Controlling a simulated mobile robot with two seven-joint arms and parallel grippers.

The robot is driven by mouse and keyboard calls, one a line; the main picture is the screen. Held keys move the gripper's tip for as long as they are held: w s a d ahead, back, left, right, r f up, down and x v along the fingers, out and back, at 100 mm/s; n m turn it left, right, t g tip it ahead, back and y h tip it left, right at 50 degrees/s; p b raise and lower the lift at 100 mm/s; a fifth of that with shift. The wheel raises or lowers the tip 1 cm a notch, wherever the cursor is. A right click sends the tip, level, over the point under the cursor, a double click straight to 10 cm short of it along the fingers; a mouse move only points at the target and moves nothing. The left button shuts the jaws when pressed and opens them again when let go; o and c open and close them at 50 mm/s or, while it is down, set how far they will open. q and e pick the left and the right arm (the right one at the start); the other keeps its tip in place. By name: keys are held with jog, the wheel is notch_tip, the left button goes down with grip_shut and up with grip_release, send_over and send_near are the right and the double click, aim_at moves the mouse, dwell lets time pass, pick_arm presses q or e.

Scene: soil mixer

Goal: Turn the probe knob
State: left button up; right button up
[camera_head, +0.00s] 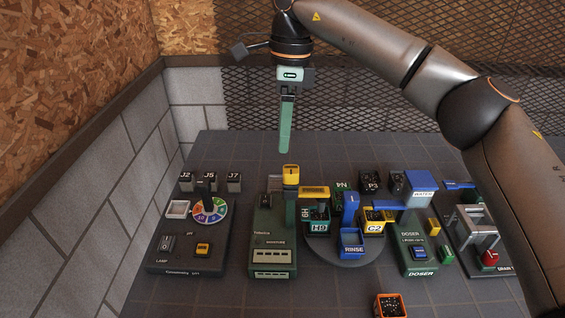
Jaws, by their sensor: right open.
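My right gripper (287,125) hangs pointing down above the back of the bench, with nothing in it. Its fingers line up in this view, so the gap between them is hidden. A green device (272,240) with a display stands below it. A yellow knob-like cap (291,174) sits on its upright post, below the fingertips and apart from them in the picture. I cannot read a label naming it the probe knob. A round coloured dial (209,210) with a dark upright piece sits on the dark panel at left. My left gripper is not in view.
Several cups stand on a round turntable (345,250), including a blue RINSE cup (351,243). A green DOSER unit (418,258) and a drain unit (484,235) stand at right. An orange-rimmed pot (389,306) is at the front. Small J-labelled blocks (209,181) stand behind the dial.

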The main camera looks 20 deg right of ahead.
aim_at(293, 169)
jog(key=shift+h, duration=0.5)
jog(key=f, duration=0.3)
jog(key=d+f+b, duration=0.1)
jog(key=f, duration=0.3)
jog(key=d+f, duration=0.1)
jog(key=f, duration=0.2)
jog(key=shift+w+d+f, duration=0.1)
jog(key=shift+w+f, duration=0.1)
jog(key=shift+w, duration=0.15)
jog(key=shift+c, duration=0.3)
grip_shut()
